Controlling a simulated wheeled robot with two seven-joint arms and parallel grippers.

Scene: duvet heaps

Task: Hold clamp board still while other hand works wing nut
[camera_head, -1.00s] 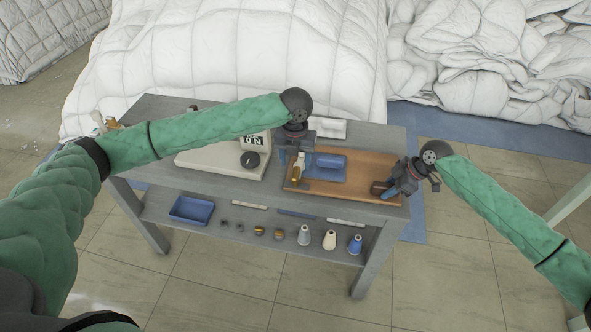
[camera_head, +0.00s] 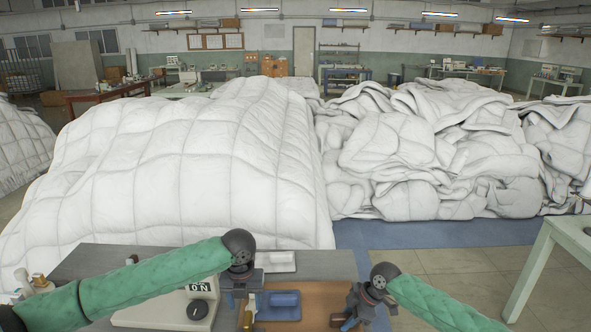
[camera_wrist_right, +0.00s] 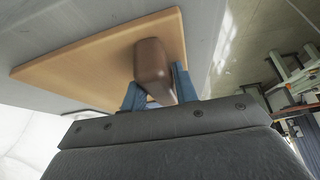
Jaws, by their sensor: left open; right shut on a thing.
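The wooden clamp board (camera_head: 310,290) lies on the grey table, its near part cut off by the head view's bottom edge. It also shows in the right wrist view (camera_wrist_right: 75,72). A blue block (camera_head: 283,298) sits on it. My right gripper (camera_wrist_right: 155,88) is shut on a brown rounded block (camera_wrist_right: 152,62) at the board's edge; in the head view this gripper (camera_head: 350,318) is at the board's right end. My left gripper (camera_head: 242,304) is open at the board's left side, beside a small brass-coloured piece (camera_head: 248,319). I cannot make out the wing nut clearly.
A pale machine with an "ON" sign (camera_head: 199,287) stands left of the board on the grey table (camera_head: 110,256). A white tray (camera_head: 281,262) lies behind the board. Large white duvet heaps (camera_head: 200,170) fill the floor behind. A pale table (camera_head: 570,240) stands at right.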

